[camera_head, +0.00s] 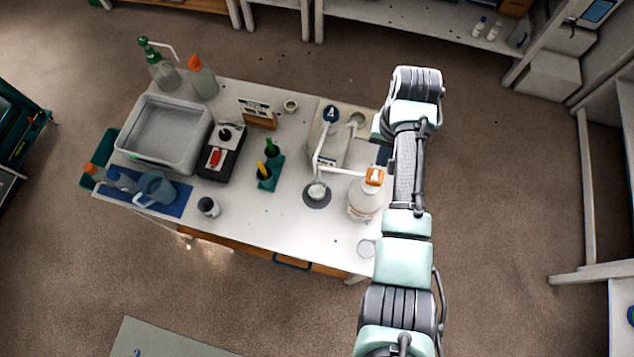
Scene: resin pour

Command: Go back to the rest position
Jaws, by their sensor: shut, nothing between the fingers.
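My arm reaches up the right side of the picture, over the right end of the white work table (255,225). It bends at the top, and its far end is hidden behind my own links. My gripper cannot be made out. On the table, a stirrer stand (330,150) has a small cup (317,190) on a round dark base. A large clear bottle with an orange cap (374,176) stands beside my arm in the picture. I cannot tell the gap between them.
A grey tub (148,157), a green-topped bottle (163,75), an orange-topped bottle (202,80), a black device with a red part (221,152), a green holder (270,172) and a blue mat (172,208) with a jug crowd the table. The floor (510,180) right of my arm is clear.

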